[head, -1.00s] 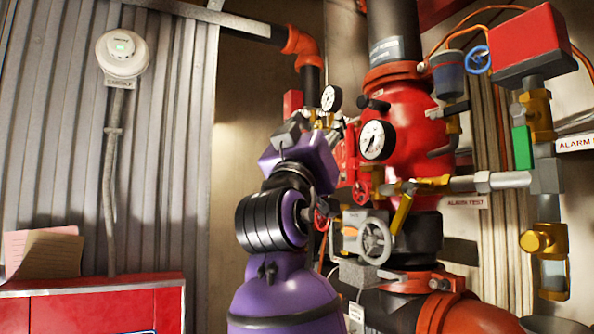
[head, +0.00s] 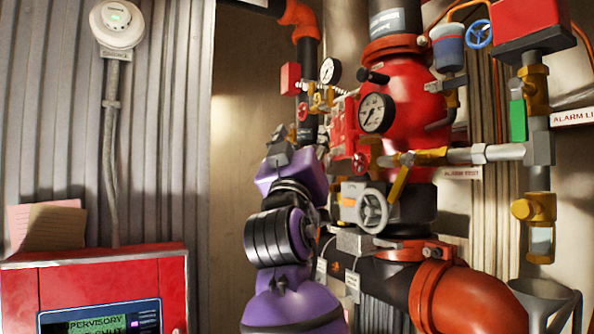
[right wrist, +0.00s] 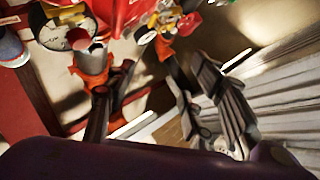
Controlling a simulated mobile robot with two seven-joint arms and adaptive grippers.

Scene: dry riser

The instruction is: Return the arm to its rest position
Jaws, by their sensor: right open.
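My right arm, purple with black bands, rises from the bottom middle of the head view. Its dark grey right gripper (head: 284,152) is at the top of the arm, left of the red riser valve (head: 400,95). In the right wrist view the two dark fingers (right wrist: 155,105) stand wide apart with nothing between them. The valve's pipework lies beyond them at the upper left. My left gripper is not in view.
A pressure gauge (head: 376,113) and a grey handwheel (head: 372,210) sit on the riser, right of my arm. A red supervisory panel (head: 100,270) is at the lower left, under a white round device (head: 117,22). Bare wall separates the panel from my arm.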

